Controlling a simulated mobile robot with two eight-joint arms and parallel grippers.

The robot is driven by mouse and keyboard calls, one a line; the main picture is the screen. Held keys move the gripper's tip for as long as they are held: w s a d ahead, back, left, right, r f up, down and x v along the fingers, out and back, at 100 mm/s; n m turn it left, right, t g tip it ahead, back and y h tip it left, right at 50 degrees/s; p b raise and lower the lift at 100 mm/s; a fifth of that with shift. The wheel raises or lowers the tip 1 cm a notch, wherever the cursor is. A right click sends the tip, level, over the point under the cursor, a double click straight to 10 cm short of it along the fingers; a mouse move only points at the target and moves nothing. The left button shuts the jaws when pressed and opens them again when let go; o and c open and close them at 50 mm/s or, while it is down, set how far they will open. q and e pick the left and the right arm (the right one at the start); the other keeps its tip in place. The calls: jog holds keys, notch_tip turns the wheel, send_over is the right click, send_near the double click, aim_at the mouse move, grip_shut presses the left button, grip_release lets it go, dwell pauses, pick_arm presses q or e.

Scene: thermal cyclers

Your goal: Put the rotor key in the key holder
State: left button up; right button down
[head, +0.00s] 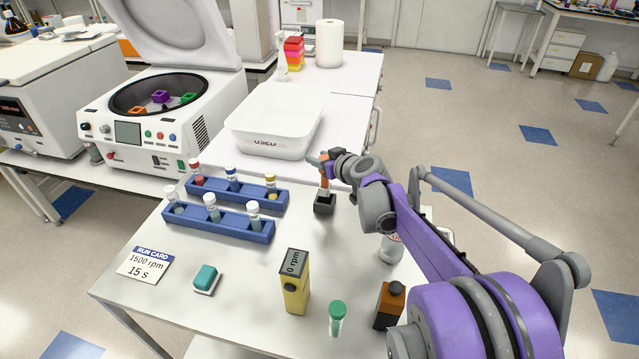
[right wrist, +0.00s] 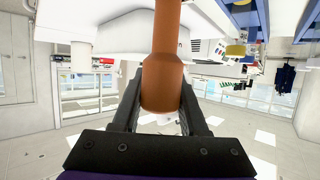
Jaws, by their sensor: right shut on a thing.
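The rotor key (head: 323,191) has an orange handle and stands about upright on the table's far right part. My right gripper (head: 322,164) is shut on it near its top. In the right wrist view the orange-brown key (right wrist: 163,80) runs up between the two dark fingers of my gripper (right wrist: 160,108). The black key holder (head: 324,206) is a small block directly below the key. The key's lower end meets the holder in the head view; how deep it sits cannot be told. My left gripper is not in view.
Two blue tube racks (head: 218,222) with capped vials stand left of the holder. A white bin (head: 275,120) is behind. A yellow timer (head: 295,282), green-capped tube (head: 336,318), brown bottle (head: 389,304) and teal-topped block (head: 205,279) stand in front. The open centrifuge (head: 150,110) is at the left.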

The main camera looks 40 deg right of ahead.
jog(key=shift+f+b, duration=0.3)
jog(key=shift+f, duration=2.25)
jog(key=shift+f, duration=0.1)
jog(key=shift+c, duration=2.2)
grip_release()
jog(key=p+v, duration=0.1)
jog(key=v, duration=1.1)
